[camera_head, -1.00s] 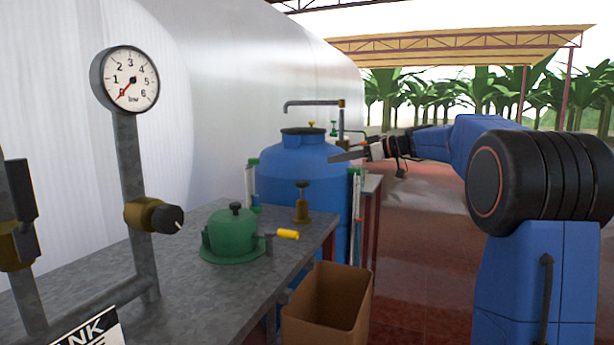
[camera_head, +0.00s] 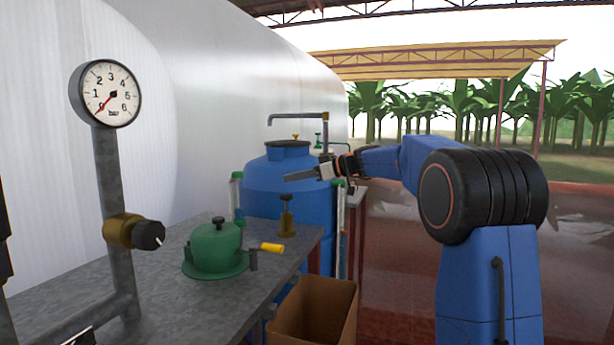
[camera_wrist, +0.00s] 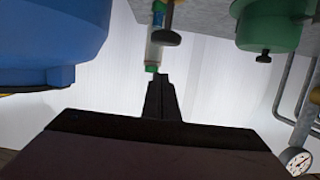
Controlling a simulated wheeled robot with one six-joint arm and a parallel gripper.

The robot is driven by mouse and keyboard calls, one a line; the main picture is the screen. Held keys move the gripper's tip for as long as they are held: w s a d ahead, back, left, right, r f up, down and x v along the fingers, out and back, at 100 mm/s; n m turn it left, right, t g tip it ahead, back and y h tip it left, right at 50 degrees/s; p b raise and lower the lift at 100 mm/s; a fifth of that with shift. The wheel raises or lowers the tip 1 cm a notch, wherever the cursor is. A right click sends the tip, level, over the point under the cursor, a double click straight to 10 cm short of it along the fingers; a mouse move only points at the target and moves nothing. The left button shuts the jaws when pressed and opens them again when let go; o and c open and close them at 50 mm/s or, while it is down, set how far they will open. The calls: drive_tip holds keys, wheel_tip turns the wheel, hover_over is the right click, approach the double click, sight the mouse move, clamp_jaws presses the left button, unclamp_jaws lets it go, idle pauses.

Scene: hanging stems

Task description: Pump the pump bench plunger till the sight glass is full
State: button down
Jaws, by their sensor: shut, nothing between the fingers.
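A brass fitting with a dark round knob on top (camera_head: 286,215), which looks like the plunger, stands upright near the far right corner of the bench. Its knob seems to show dark near the top of the wrist view (camera_wrist: 166,38). A clear tube with green ends, likely a sight glass (camera_head: 237,200), stands left of the blue tank (camera_head: 262,180); another is on the tank's right (camera_head: 340,225). Their fill level is too small to read. My gripper (camera_head: 288,177) is shut and empty. In the head view it appears above the brass fitting, overlapping the tank; contact is not visible.
A green domed device (camera_head: 214,248) with a yellow handle sits on the grey bench (camera_head: 170,290). A dial gauge (camera_head: 110,94) on a pipe stands at left, reading near zero. A cardboard box (camera_head: 318,310) stands below the bench's right edge. The red floor at right looks open.

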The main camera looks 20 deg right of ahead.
wheel_tip(320, 180, down, 4)
idle(0.5)
drive_tip(key=shift+f, duration=2.1)
drive_tip(key=shift+r, duration=0.1)
drive_tip(key=s+d+r, duration=0.5)
drive_tip(key=d+r, duration=0.2)
drive_tip(key=shift+s+d, duration=0.35)
drive_tip(key=shift+d, duration=0.05)
